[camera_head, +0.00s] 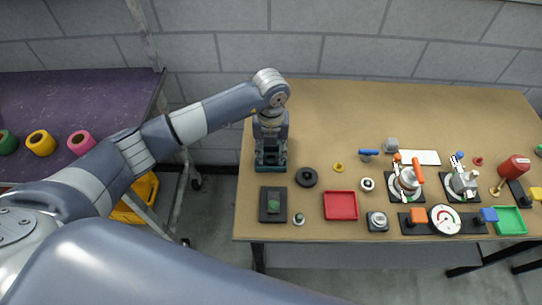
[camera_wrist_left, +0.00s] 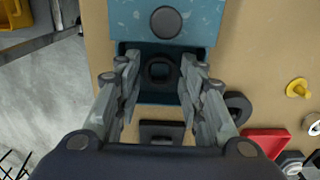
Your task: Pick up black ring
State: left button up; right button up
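My left gripper (camera_head: 270,147) points down over a teal holder (camera_head: 271,168) at the left end of the table. In the left wrist view the gripper (camera_wrist_left: 158,78) is open, with a finger on each side. A black ring (camera_wrist_left: 159,71) lies in the dark recess of the teal holder (camera_wrist_left: 183,15), between the fingers in the picture. Contact cannot be told. A second black ring (camera_head: 307,177) lies flat on the table right of the holder; it also shows beside the right finger in the left wrist view (camera_wrist_left: 239,107). My right gripper is not in view.
Several valves, gauges and small parts fill the table's right side. The table's back strip (camera_head: 390,105) is clear.

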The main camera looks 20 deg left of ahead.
pick_arm(q)
jog(key=shift+f, duration=0.45)
jog(key=c, duration=0.8)
jog(key=shift+r, duration=0.1)
